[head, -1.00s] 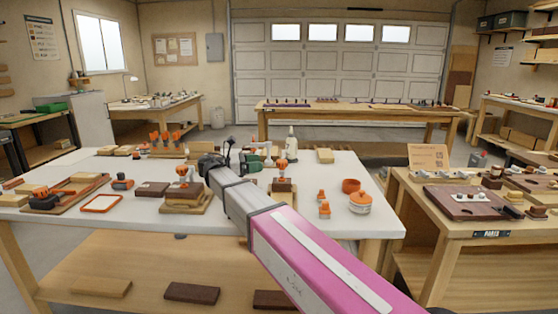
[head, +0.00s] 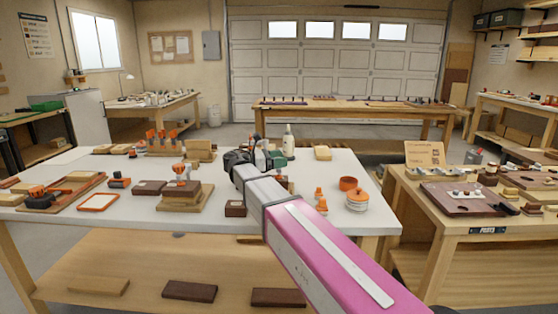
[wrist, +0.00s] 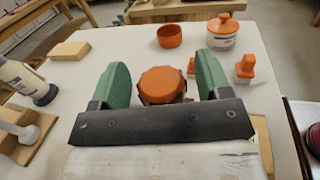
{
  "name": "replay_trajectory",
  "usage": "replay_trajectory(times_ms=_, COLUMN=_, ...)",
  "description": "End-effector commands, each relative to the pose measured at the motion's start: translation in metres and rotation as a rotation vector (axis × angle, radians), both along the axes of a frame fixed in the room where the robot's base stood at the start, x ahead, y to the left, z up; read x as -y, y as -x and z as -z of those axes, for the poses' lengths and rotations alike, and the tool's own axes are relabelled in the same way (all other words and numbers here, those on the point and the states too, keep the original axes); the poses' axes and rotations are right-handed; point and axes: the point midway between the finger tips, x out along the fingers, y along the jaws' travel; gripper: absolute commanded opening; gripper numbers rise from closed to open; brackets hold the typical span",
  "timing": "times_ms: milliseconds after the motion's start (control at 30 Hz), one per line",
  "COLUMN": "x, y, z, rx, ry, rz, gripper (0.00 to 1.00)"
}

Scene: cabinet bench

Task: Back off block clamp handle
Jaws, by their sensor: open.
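An orange round clamp handle (wrist: 163,85) shows in the wrist view, seen from its top face. My gripper (wrist: 164,75) is open, with one green finger on each side of the handle. A small gap shows between the handle and each finger. The black crossbar of my gripper hides the near part of the clamp and its block. In the head view my gripper (head: 268,158) is over the middle of the white table, and my arm hides most of this clamp.
The white table (head: 335,190) also holds another clamp on stacked blocks (head: 182,192), an orange bowl (wrist: 170,36), an orange-lidded jar (wrist: 222,32), a small orange-topped piece (wrist: 245,68) and a white bottle (wrist: 25,80). A wooden block (wrist: 70,51) lies behind, left.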

Motion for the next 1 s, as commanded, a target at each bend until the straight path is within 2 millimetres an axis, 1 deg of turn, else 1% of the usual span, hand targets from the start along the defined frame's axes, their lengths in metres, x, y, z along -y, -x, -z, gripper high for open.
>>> replay_trajectory(times_ms=33, x=-0.0001, y=0.0000, z=0.0000, rx=0.000, ry=0.000, rz=0.000, gripper=0.71)
replay_trajectory(times_ms=67, x=-0.0001, y=0.0000, z=0.0000, rx=0.000, ry=0.000, rz=0.000, gripper=0.61)
replay_trajectory(times_ms=100, x=-0.0001, y=0.0000, z=0.0000, rx=0.000, ry=0.000, rz=0.000, gripper=0.48)
replay_trajectory(times_ms=167, x=-0.0001, y=-0.0001, z=0.0000, rx=0.000, ry=0.000, rz=0.000, gripper=0.28)
replay_trajectory(times_ms=200, x=-0.0002, y=0.0000, z=0.0000, rx=0.000, ry=0.000, rz=0.000, gripper=0.21)
replay_trajectory(times_ms=567, x=0.0004, y=0.0015, z=0.0000, rx=0.000, ry=0.000, rz=-0.039, gripper=0.21)
replay_trajectory(times_ms=767, x=0.0014, y=0.0035, z=0.0001, rx=0.000, ry=0.000, rz=-0.147, gripper=0.21)
replay_trajectory(times_ms=1000, x=0.0024, y=0.0049, z=0.0000, rx=0.000, ry=0.000, rz=-0.357, gripper=0.21)
